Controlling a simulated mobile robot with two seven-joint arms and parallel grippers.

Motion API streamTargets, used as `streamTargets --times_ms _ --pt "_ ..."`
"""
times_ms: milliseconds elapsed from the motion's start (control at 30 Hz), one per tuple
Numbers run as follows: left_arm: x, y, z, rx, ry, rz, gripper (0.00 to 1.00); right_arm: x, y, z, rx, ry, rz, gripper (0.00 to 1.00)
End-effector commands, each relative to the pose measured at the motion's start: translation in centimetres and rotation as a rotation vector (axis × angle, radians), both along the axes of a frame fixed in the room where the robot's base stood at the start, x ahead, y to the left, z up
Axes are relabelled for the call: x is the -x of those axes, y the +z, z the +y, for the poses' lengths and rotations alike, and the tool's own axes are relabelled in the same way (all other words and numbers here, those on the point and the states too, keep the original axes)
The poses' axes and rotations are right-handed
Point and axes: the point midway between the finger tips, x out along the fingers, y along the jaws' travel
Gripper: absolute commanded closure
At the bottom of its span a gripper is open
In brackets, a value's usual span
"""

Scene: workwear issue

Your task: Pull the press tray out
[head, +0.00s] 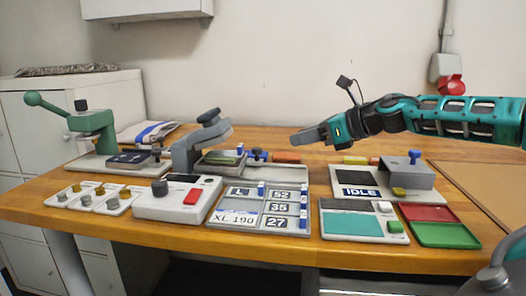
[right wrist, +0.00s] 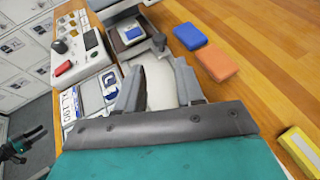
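The grey press (head: 200,140) stands mid-table in the head view. Its shallow grey tray (head: 222,159) sits at its base with a dark green pad on it. In the right wrist view the tray (right wrist: 117,43) is at the top, with a blue and white piece in it and a dark knob beside it. My right gripper (head: 300,138) is above the table, right of the tray and apart from it. Its fingers (right wrist: 158,67) are spread with nothing between them. A teal and black part, apparently my left gripper (right wrist: 22,146), shows small at the left edge; its fingers are unclear.
A blue block (right wrist: 188,36) and an orange block (right wrist: 217,62) lie beside the press. A control box (head: 178,200) and a size-label board (head: 232,218) stand in front. A green lever press (head: 92,130) is at the left, an IDLE display unit (head: 360,192) at the right.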

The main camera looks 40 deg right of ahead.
Motion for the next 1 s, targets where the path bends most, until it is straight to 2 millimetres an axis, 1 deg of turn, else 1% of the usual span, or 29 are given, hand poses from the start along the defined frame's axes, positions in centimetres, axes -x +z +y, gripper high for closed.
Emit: streamTargets --times_ms 133,233,400,800,900,1000 --pt "0.2 0.4 0.0 0.000 -0.001 0.004 0.57 -1.0 -0.3 0.3 0.001 0.004 0.004 0.63" --pt "0.3 0.8 0.1 -0.004 -0.003 0.008 0.57 -2.2 -0.9 0.7 -0.002 0.003 0.004 0.63" --pt "0.5 1.8 0.3 -0.011 -0.007 0.011 0.57 -4.4 -1.7 1.3 -0.002 0.003 0.004 0.63" --pt "0.5 5.0 0.3 -0.013 -0.008 0.012 0.57 -8.2 -3.1 2.4 -0.005 0.002 -0.004 0.63" --pt "0.5 5.6 0.3 -0.013 -0.008 0.012 0.57 -9.1 -3.5 2.7 -0.005 0.002 -0.003 0.63" --pt "0.5 5.7 0.3 -0.013 -0.008 0.012 0.57 -10.0 -4.0 2.9 -0.005 0.001 -0.003 0.63"
